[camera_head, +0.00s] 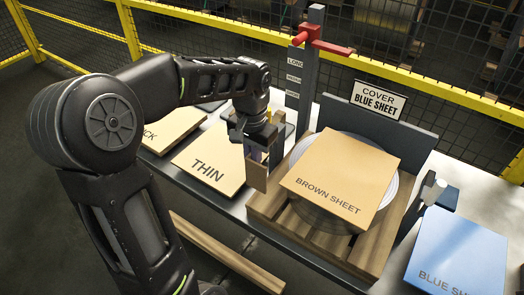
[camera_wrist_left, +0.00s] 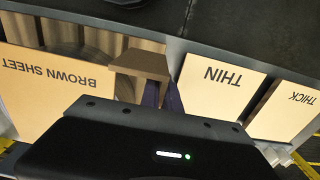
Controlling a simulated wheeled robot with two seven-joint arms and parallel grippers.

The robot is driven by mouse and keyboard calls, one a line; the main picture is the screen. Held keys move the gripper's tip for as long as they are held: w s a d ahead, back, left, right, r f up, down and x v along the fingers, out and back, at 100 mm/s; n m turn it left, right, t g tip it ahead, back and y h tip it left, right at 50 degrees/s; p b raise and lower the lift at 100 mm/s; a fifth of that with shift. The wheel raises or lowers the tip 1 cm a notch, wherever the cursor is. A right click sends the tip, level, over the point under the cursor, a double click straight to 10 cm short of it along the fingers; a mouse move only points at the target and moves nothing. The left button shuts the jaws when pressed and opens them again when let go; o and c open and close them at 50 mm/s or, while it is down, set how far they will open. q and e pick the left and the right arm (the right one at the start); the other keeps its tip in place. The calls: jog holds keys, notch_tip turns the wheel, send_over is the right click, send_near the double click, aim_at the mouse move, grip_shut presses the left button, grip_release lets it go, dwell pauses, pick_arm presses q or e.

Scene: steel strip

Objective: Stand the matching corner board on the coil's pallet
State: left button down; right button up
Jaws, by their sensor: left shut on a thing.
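My left gripper (camera_head: 259,150) is shut on a short tan corner board (camera_head: 258,177) and holds it upright at the left edge of the wooden pallet (camera_head: 262,212). In the left wrist view the board's end (camera_wrist_left: 140,64) shows in front of my gripper. Whether it touches the pallet is unclear. On the pallet lies the pale coil (camera_head: 391,187), mostly covered by a tan board marked BROWN SHEET (camera_head: 340,180). A sign reading COVER BLUE SHEET (camera_head: 377,100) stands behind. A grey post (camera_head: 309,65) has a red slider (camera_head: 318,41) near its top and length labels. My right gripper is not in view.
Tan boards marked THIN (camera_head: 208,165) and THICK (camera_head: 170,130) lie left of the pallet. A yellow-railed mesh fence (camera_head: 200,22) runs behind the table.

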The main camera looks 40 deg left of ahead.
pick_arm(q)
jog(key=shift+s, duration=0.15)
jog(key=shift+f+b, duration=2.9)
jog(key=shift+f, duration=1.1)
jog(key=shift+f, duration=0.3)
jog(key=c, duration=1.5)
grip_release()
jog(key=shift+r, duration=0.15)
notch_tip(320, 180, up, 8)
jog(key=shift+f+b, duration=0.2)
jog(key=shift+b, duration=0.1)
